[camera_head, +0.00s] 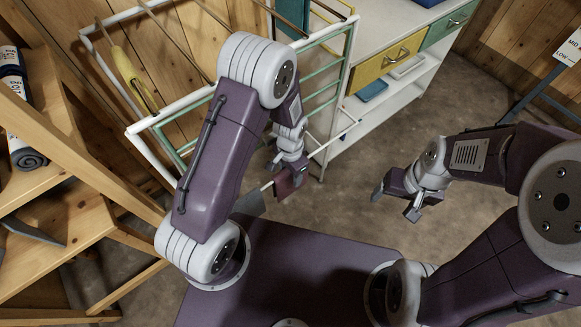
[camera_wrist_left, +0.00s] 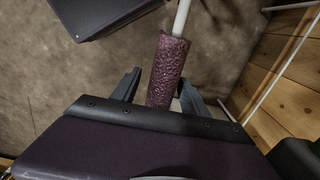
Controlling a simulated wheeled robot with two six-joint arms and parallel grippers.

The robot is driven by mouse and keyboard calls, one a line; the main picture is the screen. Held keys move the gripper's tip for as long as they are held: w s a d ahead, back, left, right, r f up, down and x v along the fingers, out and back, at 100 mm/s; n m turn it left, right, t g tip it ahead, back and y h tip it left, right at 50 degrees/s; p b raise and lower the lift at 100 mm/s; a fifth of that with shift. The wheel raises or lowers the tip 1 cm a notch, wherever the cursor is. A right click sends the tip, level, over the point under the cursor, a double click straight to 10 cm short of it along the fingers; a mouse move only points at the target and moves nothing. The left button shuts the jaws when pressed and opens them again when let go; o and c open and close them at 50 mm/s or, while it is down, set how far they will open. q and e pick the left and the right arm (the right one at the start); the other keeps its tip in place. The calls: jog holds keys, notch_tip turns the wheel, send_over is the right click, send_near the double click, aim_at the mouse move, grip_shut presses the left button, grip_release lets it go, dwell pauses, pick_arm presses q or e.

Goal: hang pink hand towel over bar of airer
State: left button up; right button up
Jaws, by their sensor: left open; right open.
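The pink hand towel (camera_wrist_left: 168,65) looks dark pink and textured in the left wrist view. It is wrapped over a thin white bar (camera_wrist_left: 182,17). In the head view a small dark pink part of the towel (camera_head: 284,187) shows just below my left gripper (camera_head: 288,166). My left gripper is open, its fingers on either side of the towel in the wrist view; I cannot tell whether they touch it. The airer (camera_head: 140,125), a white frame with green and brown bars, stands at the upper left. My right gripper (camera_head: 395,203) is open and empty over the floor.
A yellow cloth (camera_head: 130,75) hangs on the airer's left part. A white cabinet (camera_head: 337,112) with yellow and green drawers stands beside the airer. Wooden shelves (camera_head: 75,225) with rolled items are at the left. A grey flat piece (camera_head: 249,204) is near the towel.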

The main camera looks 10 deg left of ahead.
pick_arm(q)
jog(key=shift+f, duration=0.85)
grip_shut()
jog(key=c, duration=1)
grip_release()
notch_tip(320, 180, up, 20)
jog(key=p, duration=1.8)
jog(key=shift+c, duration=0.2)
jog(key=shift+f, duration=0.2)
